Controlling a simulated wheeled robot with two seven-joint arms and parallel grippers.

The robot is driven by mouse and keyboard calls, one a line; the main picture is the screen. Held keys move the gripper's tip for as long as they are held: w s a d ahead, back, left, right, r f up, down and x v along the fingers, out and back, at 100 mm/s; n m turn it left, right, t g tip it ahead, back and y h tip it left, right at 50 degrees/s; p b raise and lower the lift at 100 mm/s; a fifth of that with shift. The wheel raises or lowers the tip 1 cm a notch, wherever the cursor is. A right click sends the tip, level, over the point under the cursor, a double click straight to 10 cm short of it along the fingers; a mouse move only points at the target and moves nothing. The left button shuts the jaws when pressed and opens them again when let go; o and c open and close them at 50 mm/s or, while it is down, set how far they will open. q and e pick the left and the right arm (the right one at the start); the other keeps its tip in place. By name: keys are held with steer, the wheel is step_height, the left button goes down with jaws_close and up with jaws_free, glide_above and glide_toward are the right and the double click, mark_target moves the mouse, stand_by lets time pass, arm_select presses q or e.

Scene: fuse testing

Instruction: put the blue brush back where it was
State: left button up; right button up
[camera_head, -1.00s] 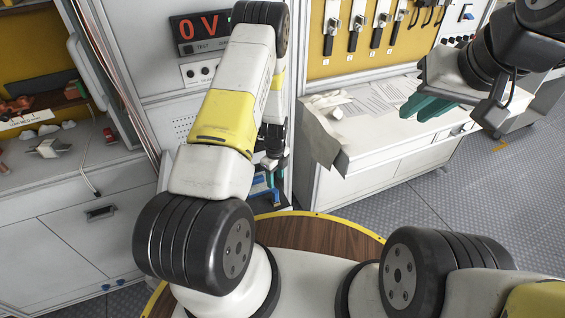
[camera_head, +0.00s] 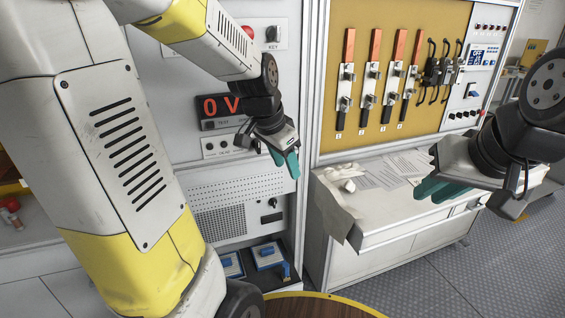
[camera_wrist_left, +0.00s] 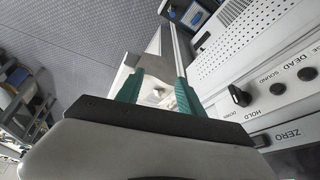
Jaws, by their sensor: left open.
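No brush can be made out for certain. Blue items (camera_head: 268,252) lie in the dark low compartment under the test panel, too small to tell if one is a brush. My left gripper (camera_head: 286,160) hangs in front of the panel, above that compartment. In the left wrist view its two teal fingers (camera_wrist_left: 158,92) are apart with nothing held between them. Blue also shows at the top of the left wrist view (camera_wrist_left: 194,14). My right gripper (camera_head: 440,189) is over the white bench; whether its teal fingers are apart is not clear.
The white bench (camera_head: 395,215) carries papers and a crumpled white glove-like item (camera_head: 345,171). A yellow board (camera_head: 400,40) with several switches stands behind it. The display (camera_head: 222,105) reads 0 V. Grey floor (camera_head: 450,270) is free at right.

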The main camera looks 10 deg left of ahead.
arm_select(q)
steer(key=s+r+n+t, duration=0.1)
steer(key=s+r+n, duration=0.2)
steer(key=s, duration=0.4)
steer(key=s+r+n+t, duration=0.1)
steer(key=s+r+n, duration=0.3)
steer(key=s, duration=0.3)
steer(key=shift+s, duration=0.1)
